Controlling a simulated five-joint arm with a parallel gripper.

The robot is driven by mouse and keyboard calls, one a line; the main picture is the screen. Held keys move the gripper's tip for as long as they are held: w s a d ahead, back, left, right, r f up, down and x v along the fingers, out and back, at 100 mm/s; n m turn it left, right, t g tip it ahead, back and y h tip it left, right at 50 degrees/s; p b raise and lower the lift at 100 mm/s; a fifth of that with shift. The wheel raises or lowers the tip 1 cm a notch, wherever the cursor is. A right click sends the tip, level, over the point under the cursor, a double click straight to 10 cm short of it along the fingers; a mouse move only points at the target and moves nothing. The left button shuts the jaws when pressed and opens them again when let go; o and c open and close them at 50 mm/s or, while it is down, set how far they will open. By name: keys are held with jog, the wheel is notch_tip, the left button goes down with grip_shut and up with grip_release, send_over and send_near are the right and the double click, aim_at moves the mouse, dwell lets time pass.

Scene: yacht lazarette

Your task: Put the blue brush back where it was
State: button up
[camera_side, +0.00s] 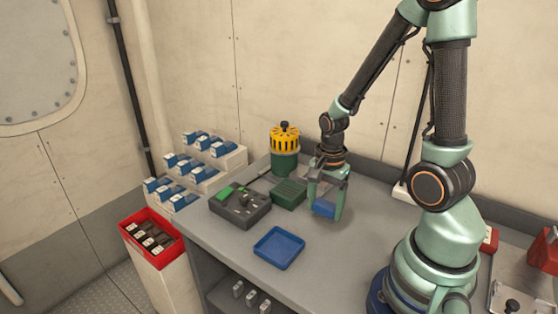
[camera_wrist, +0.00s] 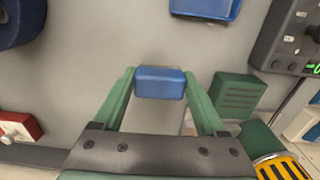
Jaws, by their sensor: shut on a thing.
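My gripper (camera_side: 325,207) is shut on a blue block-like thing, which I take for the blue brush (camera_side: 324,210). It is held low over the grey bench (camera_side: 230,240), and I cannot tell whether it touches the surface. In the wrist view, the brush (camera_wrist: 160,76) sits between the two green fingers of my gripper (camera_wrist: 160,88). Only its smooth blue body shows; no bristles are visible. An empty, shallow blue tray (camera_side: 279,248) lies on the bench, to the left of and nearer than the brush. It also shows at the top of the wrist view (camera_wrist: 205,8).
A green ribbed block (camera_side: 289,193), a dark control box (camera_side: 240,208) and a yellow-and-green canister (camera_side: 285,150) stand left of my gripper. A white stepped rack (camera_side: 205,178) holds blue-and-white items. A red bin (camera_side: 152,258) holds dark items. The bench front is clear.

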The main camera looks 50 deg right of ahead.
aim_at(324, 219)
jog(key=shift+f, duration=2.15)
jog(key=o, duration=1.2)
jog(key=shift+f, duration=0.15)
jog(key=shift+o, duration=0.2)
notch_tip(324, 219, up, 12)
jog(key=shift+w+r, duration=0.1)
jog(key=shift+r, duration=0.15)
jog(key=w+a+r+n+t, duration=0.1)
jog(key=a+r+n, duration=0.3)
jog(key=n, duration=0.5)
jog(key=w+a+r+n+t, duration=0.1)
jog(key=a+r+n+t, duration=0.3)
jog(key=r+n, duration=0.3)
jog(key=shift+w+a+r+n+t, duration=0.35)
jog(key=shift+a+n, duration=0.4)
jog(key=shift+n, duration=0.25)
